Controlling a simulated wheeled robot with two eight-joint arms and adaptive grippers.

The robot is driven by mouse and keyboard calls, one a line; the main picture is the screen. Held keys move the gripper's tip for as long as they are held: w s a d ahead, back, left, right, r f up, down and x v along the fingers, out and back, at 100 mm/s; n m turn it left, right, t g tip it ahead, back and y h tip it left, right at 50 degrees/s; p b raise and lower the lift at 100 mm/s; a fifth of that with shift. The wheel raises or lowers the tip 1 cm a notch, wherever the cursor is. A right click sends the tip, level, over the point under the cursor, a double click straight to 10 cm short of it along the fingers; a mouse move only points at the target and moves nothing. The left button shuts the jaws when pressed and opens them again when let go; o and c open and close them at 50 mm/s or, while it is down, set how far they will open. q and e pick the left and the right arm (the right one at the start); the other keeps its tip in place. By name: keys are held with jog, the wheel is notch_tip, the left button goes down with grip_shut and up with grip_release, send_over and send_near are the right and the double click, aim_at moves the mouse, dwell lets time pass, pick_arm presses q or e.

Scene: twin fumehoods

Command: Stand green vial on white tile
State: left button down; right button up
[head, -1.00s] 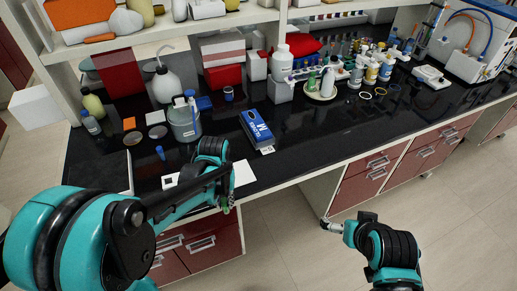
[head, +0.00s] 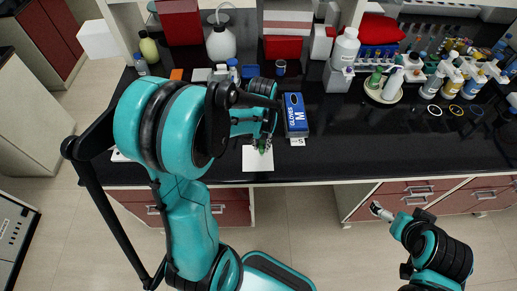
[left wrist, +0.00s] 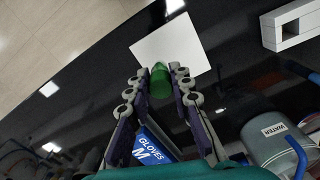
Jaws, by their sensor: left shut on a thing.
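My left gripper (head: 262,143) is shut on the green vial (left wrist: 160,82), which sits between its two fingers in the left wrist view. In the head view the vial (head: 262,151) shows as a small green patch below the fingers. The white tile (head: 257,166) lies flat on the black bench near its front edge. The vial overlaps the tile's back part in the head view. In the left wrist view the tile (left wrist: 178,47) is just beyond the fingertips. I cannot tell whether the vial touches it. My right gripper (head: 378,209) hangs in front of the bench, away from the tile.
A blue glove box (head: 295,115) stands close to the right of my left gripper. A grey container marked WATER (left wrist: 277,145) is at the lower right of the left wrist view. A round dish with bottles (head: 384,91) is farther right. The bench front right of the tile is clear.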

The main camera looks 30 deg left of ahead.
pick_arm(q)
jog(key=f, duration=0.1)
jog(key=a+f, duration=0.1)
jog(key=f, duration=0.1)
jog(key=w+a+f+b, duration=0.1)
jog(key=f, duration=0.1)
jog(key=shift+a, duration=0.1)
jog(key=shift+w+f, duration=0.1)
jog(key=shift+f, duration=0.25)
jog(key=shift+f+b, duration=0.1)
jog(key=shift+b, duration=0.2)
jog(key=c, duration=1.3)
grip_release()
jog(key=shift+c, duration=0.2)
